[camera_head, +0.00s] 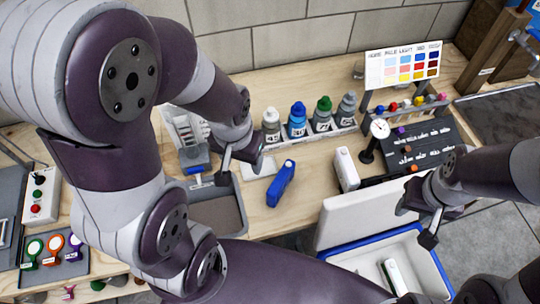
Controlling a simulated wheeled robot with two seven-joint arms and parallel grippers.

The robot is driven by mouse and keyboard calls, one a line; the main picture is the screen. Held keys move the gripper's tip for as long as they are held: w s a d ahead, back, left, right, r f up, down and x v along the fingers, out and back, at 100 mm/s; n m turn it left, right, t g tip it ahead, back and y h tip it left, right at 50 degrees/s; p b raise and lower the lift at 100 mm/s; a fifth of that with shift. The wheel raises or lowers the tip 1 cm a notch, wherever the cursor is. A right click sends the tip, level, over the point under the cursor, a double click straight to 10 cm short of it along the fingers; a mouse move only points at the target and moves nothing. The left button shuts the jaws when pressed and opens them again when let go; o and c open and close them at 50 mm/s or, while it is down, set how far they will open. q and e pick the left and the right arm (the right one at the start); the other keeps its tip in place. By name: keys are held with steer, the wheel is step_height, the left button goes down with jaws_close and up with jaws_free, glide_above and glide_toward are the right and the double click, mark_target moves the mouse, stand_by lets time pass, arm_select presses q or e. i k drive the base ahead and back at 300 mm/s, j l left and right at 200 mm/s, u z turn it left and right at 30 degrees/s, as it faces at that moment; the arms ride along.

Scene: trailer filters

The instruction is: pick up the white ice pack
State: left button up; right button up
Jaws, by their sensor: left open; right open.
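A white, slab-like pack (345,168) stands upright on the wooden table, right of a blue device. Another white piece with a green edge (393,277) is inside the open cooler (437,256); I cannot tell which of these is the ice pack. My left gripper (235,168) is open and empty above the table, left of the blue device and apart from both white pieces. My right gripper (416,222) is open and empty above the cooler's right side, right of the standing white pack. My arm hides part of the cooler's front.
The blue device (281,184) lies on the table. Several capped bottles (297,121) stand in a row behind it. A dial gauge (379,130) and black labelled board (418,146) are at the right. The raised cooler lid (368,213) borders the table's front edge.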

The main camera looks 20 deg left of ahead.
mark_target(349, 178)
steer(key=i+l, duration=0.1)
steer(key=l, duration=0.3)
steer(key=l+z, duration=0.1)
steer(key=l, duration=0.25)
steer(key=i+l, duration=0.15)
steer(key=l, duration=0.25)
steer(key=i+l+z, duration=0.1)
steer(key=l, duration=0.3)
